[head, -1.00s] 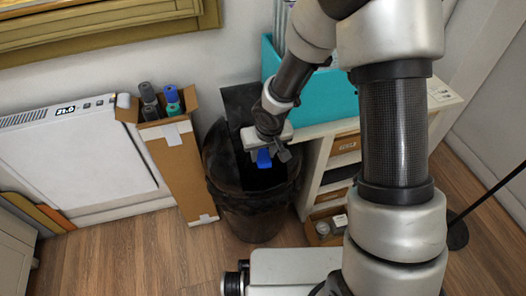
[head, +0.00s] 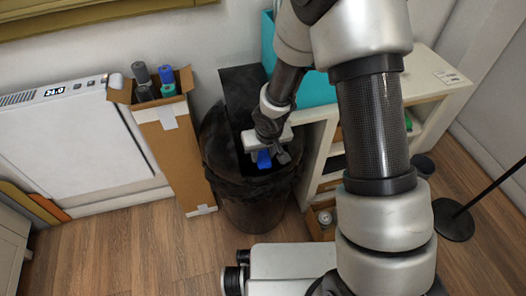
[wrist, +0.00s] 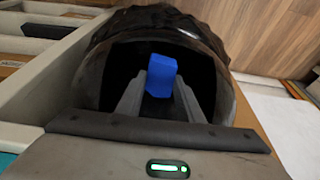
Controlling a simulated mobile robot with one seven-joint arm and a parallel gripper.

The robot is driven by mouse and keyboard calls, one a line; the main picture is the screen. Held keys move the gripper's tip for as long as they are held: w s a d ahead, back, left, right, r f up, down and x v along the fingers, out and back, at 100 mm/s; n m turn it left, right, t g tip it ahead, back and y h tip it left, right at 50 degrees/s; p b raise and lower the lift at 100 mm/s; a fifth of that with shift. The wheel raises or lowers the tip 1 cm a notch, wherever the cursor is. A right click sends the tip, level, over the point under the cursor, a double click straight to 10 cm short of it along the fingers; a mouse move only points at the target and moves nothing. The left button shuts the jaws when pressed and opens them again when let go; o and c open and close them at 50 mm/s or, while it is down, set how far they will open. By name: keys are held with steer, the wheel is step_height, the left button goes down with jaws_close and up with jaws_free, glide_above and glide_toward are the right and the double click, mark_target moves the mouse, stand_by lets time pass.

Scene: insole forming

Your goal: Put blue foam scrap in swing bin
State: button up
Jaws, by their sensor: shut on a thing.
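The blue foam scrap (head: 264,159) is a small bright blue block. My gripper (head: 268,154) is shut on it, over the opening of the black swing bin (head: 250,205). In the wrist view the scrap (wrist: 161,76) sits between my two fingertips (wrist: 159,88), against the dark opening of the bin (wrist: 222,100). The bin's lid flap (head: 247,88) stands tilted up at the back. The scrap's exact height against the rim is hard to tell.
A cardboard box (head: 172,150) with rolled items stands left of the bin. A white shelf unit (head: 318,150) stands close on its right, with a teal container (head: 318,92) on top. A white panel with a display (head: 75,140) leans on the wall at left.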

steer(key=o, duration=1.1)
steer(key=shift+c, duration=0.2)
steer(key=p+v, duration=0.7)
steer(key=v, duration=1)
steer(key=shift+s+r+p, duration=0.15)
steer(key=shift+r+p, duration=0.05)
steer(key=shift+p, duration=0.15)
